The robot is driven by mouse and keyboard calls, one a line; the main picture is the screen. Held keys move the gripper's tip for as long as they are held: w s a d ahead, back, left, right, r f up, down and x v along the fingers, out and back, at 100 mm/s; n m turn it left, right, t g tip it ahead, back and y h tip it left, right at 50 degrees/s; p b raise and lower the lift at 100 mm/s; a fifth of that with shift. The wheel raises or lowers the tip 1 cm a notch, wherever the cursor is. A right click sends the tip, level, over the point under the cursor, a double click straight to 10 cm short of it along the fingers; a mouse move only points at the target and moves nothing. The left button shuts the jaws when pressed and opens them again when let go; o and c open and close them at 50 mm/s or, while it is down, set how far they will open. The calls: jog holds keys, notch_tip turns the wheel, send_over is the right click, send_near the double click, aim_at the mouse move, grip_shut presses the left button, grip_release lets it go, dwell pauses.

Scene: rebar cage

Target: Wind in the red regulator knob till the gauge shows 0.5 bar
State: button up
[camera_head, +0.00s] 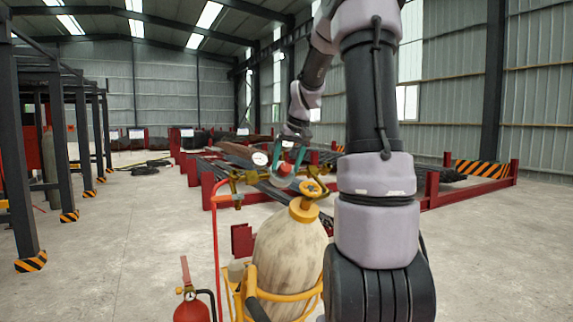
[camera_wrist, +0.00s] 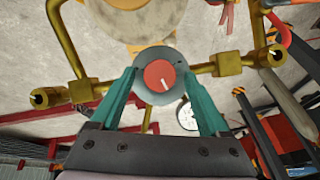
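The red regulator knob (camera_head: 285,169) sits in a grey round housing above and left of the gas cylinder's valve. In the wrist view the knob (camera_wrist: 159,74) faces me, its white mark pointing down and slightly right. My gripper (camera_head: 288,158) has its two teal fingers on either side of the knob. In the wrist view the fingertips lie close against the housing's sides; I cannot tell whether they press on it. The white gauge (camera_head: 260,158) is left of the knob; in the wrist view the gauge (camera_wrist: 187,115) is partly behind a finger. Its reading is too small to tell.
The tan cylinder (camera_head: 288,257) stands in a yellow cart frame (camera_head: 290,294) with a yellow handwheel (camera_head: 313,188) on top. Brass fittings (camera_wrist: 226,66) flank the knob. A red extinguisher (camera_head: 190,306) stands at left. Red rebar racks (camera_head: 430,190) lie behind. Floor at left is clear.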

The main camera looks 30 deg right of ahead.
jog(key=shift+r, duration=0.15)
jog(key=v, duration=1)
jog(key=shift+r, duration=0.2)
jog(key=shift+s, duration=0.2)
jog(key=s+a+f+m+t, duration=0.1)
jog(key=s+a+f, duration=0.2)
jog(key=s+a, duration=0.5)
jog(key=s+a+f+t+y, duration=0.1)
jog(key=s+a+f, duration=0.2)
jog(key=s+a, duration=0.5)
jog(key=s, duration=0.6)
jog(key=shift+a+m+t, duration=0.2)
jog(key=shift+m+t, duration=0.1)
jog(key=shift+m, duration=0.1)
jog(key=shift+s+f, duration=0.1)
